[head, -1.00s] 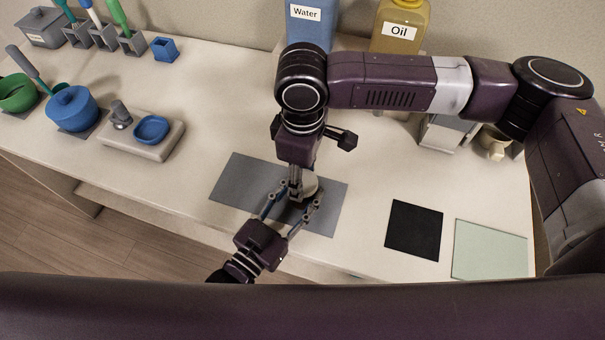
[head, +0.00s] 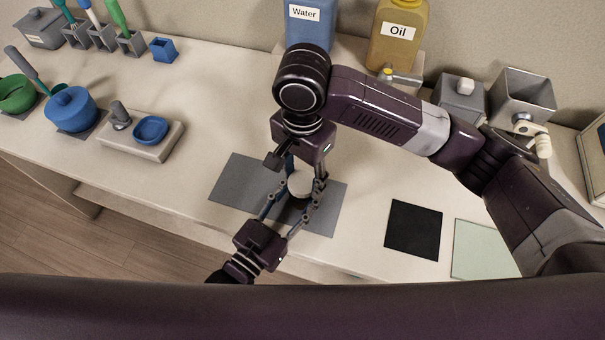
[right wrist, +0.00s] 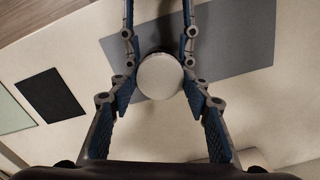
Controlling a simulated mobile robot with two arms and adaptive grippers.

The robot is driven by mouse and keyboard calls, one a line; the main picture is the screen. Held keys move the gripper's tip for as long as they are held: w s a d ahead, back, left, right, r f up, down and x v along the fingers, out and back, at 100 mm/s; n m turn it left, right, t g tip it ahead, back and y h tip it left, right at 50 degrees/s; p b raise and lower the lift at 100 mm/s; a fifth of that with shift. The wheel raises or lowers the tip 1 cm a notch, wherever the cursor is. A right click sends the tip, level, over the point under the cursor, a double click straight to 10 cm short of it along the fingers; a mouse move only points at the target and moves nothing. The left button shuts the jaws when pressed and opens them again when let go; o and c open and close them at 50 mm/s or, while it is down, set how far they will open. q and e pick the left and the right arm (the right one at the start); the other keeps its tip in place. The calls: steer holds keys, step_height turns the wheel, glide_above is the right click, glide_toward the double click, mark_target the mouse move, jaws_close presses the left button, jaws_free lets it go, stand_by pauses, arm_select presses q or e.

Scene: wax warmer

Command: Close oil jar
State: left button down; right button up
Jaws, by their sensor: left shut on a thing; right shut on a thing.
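The oil jar stands on the grey mat (head: 232,182), mostly hidden by my grippers. Its round whitish lid (head: 300,184) shows between the fingers, and from above it is a pale disc (right wrist: 160,76) in the right wrist view. My left gripper (head: 294,199) reaches in from the front and is shut around the jar low down. My right gripper (head: 304,178) comes from above and is shut on the lid, one finger on each side. In the right wrist view its fingers (right wrist: 160,92) flank the disc. The jar's body and the lid's seating are hidden.
A black mat (head: 413,230) and a pale green mat (head: 482,249) lie to the right. The Water bottle (head: 308,28) and Oil bottle (head: 395,40) stand behind. Grey containers (head: 520,95) are at back right. A blue pot (head: 72,108) and a small tray (head: 150,148) are left.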

steer(key=m, duration=1.1)
steer(key=o, duration=0.8)
steer(key=shift+c, duration=0.5)
